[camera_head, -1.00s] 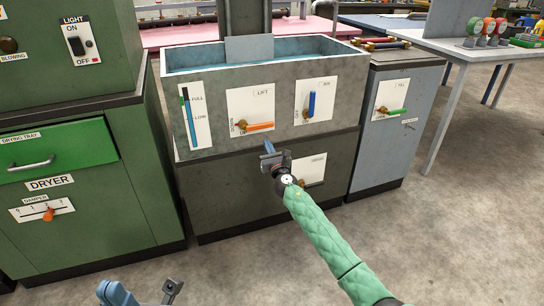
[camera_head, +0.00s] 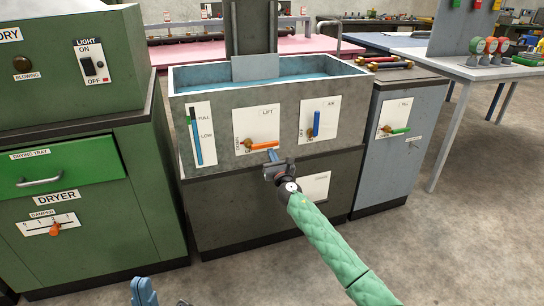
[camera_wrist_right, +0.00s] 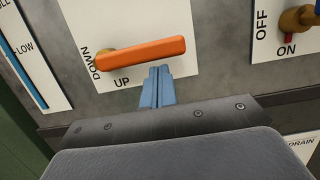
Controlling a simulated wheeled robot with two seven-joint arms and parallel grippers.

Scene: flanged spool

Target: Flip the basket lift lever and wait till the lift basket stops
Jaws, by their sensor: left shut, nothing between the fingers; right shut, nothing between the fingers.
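The orange lift lever (camera_head: 264,145) is on the white LIFT plate (camera_head: 268,122) on the tank's front. Its handle lies nearly level, pointing right from a brass pivot at its left, in the wrist view (camera_wrist_right: 140,54) too. UP is printed below it and DOWN at its left. My right gripper (camera_head: 272,156) is shut and empty, its blue fingertips (camera_wrist_right: 158,86) just under the handle's right part; I cannot tell whether they touch. My left gripper (camera_head: 145,292) is shut, partly cut off at the bottom edge. I cannot make out the lift basket.
The grey tank (camera_head: 190,87) holds blue water, with a column (camera_head: 250,28) behind it. A blue AIR lever (camera_head: 316,124) is right of the lift plate. The green dryer (camera_head: 125,170) stands left, a grey cabinet (camera_head: 385,165) right. The floor at right is clear.

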